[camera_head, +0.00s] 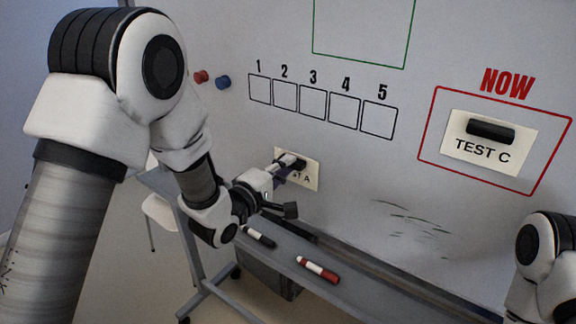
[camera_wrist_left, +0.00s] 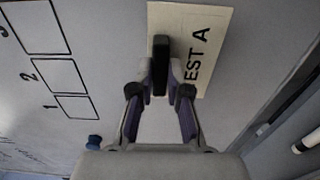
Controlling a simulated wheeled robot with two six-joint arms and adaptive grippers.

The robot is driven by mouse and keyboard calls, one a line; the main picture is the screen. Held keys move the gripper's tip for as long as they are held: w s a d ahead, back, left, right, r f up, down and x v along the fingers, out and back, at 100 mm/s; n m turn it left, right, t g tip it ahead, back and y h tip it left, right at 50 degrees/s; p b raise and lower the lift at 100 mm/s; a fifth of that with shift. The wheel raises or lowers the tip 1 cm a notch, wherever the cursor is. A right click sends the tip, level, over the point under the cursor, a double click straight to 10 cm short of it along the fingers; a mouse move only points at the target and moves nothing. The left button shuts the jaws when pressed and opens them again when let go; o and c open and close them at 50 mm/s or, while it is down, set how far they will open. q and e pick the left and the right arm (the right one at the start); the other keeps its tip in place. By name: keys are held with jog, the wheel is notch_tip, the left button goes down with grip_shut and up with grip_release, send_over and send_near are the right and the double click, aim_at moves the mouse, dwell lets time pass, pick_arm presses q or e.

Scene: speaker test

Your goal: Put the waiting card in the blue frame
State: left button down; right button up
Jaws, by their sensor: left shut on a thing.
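The card marked "TEST A" (camera_head: 311,181) is at the whiteboard, below the numbered boxes; part of its lettering is hidden by my left gripper in the head view. My left gripper (camera_head: 293,163) is shut on the black bar handle of this card. In the left wrist view, the fingers (camera_wrist_left: 160,80) close on the handle (camera_wrist_left: 160,54), with the cream card (camera_wrist_left: 213,28) behind it. The card looks flat to the board; I cannot tell whether it touches. No blue frame shows. Part of my right arm shows at lower right; its gripper is out of view.
A red frame (camera_head: 429,125) under "NOW" holds a "TEST C" card (camera_head: 486,151). A green frame (camera_head: 406,40) is cut off at the top. Red (camera_head: 201,77) and blue (camera_head: 223,82) magnets sit upper left. The tray below holds a red marker (camera_head: 318,270) and a black marker (camera_head: 259,237).

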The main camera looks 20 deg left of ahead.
pick_arm(q)
jog(key=v, duration=0.6)
jog(key=shift+b, duration=0.45)
dwell(0.7)
jog(key=shift+s, duration=0.15)
